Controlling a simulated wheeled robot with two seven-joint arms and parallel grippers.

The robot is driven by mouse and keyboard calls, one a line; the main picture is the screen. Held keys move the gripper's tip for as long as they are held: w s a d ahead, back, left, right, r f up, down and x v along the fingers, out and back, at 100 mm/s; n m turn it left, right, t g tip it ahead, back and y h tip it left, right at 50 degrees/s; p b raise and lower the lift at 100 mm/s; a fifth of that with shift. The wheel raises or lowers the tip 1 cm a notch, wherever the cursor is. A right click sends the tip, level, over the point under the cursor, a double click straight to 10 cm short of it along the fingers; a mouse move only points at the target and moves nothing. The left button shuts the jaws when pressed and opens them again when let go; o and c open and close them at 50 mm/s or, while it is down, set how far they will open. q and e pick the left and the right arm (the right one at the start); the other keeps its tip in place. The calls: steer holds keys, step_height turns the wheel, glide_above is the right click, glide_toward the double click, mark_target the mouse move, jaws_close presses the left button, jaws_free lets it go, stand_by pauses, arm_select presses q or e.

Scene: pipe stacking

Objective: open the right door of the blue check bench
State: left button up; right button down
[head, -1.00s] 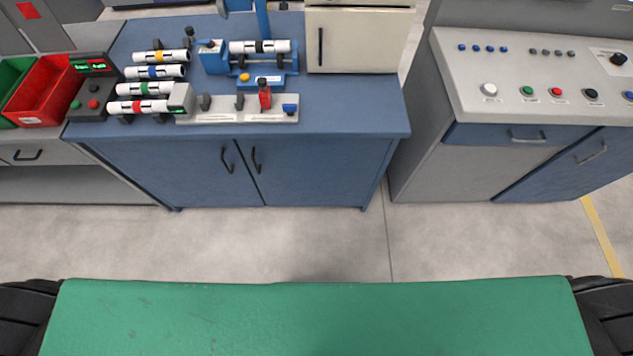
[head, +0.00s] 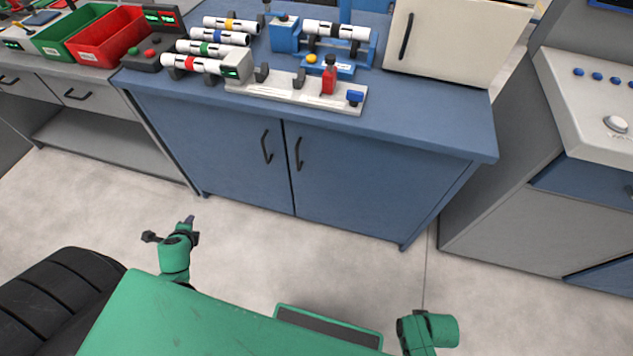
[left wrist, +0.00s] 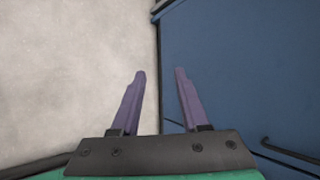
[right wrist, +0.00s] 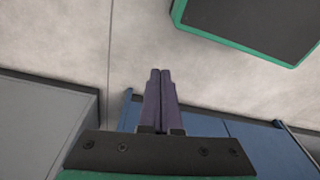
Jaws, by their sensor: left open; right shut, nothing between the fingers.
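The blue check bench (head: 470,138) stands ahead in the head view with both doors closed. Its right door (head: 360,180) carries a black vertical handle (head: 299,153) near the middle seam. The left door (head: 220,150) has its own handle (head: 267,147) just beside the seam. My left gripper (head: 190,222) is low in front of the bench's left side, clear of both handles. In the left wrist view its fingers (left wrist: 158,75) are apart and empty. My right gripper shows in the right wrist view (right wrist: 160,72) with fingers together and empty; in the head view its fingers cannot be made out.
Pipes on holders (head: 232,24), a fixture strip (head: 290,92) and a cream cabinet (head: 455,45) stand on the benchtop. A red bin (head: 110,38) is at the left. A grey console (head: 500,210) stands to the right. Open floor (head: 340,265) lies before the bench.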

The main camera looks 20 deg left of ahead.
arm_select(q)
steer(key=w+m+t+b, duration=0.3)
steer(key=w+m+b, duration=0.2)
steer(key=w, duration=0.1)
steer(key=m+t+h+b, duration=0.85)
steer(key=m+b, duration=0.45)
steer(key=m, duration=0.5)
glide_toward(297, 159)
steer(key=shift+g+h, duration=0.25)
steer(key=shift+h, duration=0.1)
steer(key=w, duration=0.3)
steer(key=w+b, duration=0.1)
steer(key=w, duration=0.3)
steer(key=w+d, duration=0.1)
steer(key=w, duration=0.2)
steer(key=shift+w+d+f+b, duration=0.15)
steer(key=shift+w+f+b, duration=0.15)
steer(key=shift+b, duration=0.05)
arm_select(e)
steer(key=w+a+f+t+y, duration=0.1)
steer(key=w+a+t+y, duration=0.1)
steer(key=w+a, duration=0.3)
steer(key=shift+w+a+n+t, duration=0.2)
steer(key=shift+w+n+t, duration=0.1)
steer(key=shift+w, duration=0.35)
arm_select(q)
steer(key=shift+c, duration=0.3)
arm_select(e)
steer(key=shift+f, duration=0.1)
